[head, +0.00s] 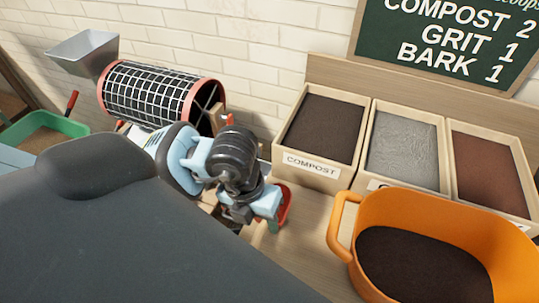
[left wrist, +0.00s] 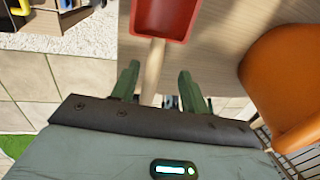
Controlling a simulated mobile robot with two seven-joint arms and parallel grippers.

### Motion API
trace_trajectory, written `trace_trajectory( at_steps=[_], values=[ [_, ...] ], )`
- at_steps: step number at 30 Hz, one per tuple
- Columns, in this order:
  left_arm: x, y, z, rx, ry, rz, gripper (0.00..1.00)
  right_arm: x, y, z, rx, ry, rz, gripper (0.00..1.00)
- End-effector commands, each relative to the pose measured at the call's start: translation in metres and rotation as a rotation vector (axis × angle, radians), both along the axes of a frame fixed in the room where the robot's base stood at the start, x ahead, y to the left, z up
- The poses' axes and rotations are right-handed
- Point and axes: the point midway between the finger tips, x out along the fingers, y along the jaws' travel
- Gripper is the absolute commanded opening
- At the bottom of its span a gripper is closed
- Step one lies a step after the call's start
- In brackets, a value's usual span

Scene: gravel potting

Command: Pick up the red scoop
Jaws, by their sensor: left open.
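The red scoop shows at the top of the left wrist view (left wrist: 166,18), with its pale wooden handle (left wrist: 152,72) running down between my fingers. In the head view only part of its red edge (head: 285,207) shows, mostly hidden behind my left gripper (head: 268,218). My left gripper is open, its two green fingers (left wrist: 157,78) standing apart on either side of the handle. I cannot tell how deep the handle lies between them. My right gripper is not in view.
An orange tub (head: 347,228) with dark soil stands at the right. Behind it are wooden bins: compost (head: 312,168), a grey material (head: 402,148) and a reddish-brown one (head: 488,165). A mesh drum (head: 150,93) stands at the back left, and a green tray (head: 62,122) at far left.

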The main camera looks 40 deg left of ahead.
Motion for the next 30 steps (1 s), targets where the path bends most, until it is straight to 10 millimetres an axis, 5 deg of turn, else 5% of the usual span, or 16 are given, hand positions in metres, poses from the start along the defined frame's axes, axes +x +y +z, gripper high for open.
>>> trace_trajectory(
  at_steps=[12,21,30],
  values=[
    [-0.010,-0.004,-0.047,0.001,0.002,0.000,0.45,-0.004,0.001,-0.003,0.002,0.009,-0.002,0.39],
    [-0.009,-0.005,-0.051,-0.001,-0.001,-0.001,0.45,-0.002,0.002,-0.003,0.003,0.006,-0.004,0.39],
    [-0.009,-0.005,-0.051,0.000,0.000,-0.001,0.08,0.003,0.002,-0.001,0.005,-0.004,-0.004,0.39]
  ],
)
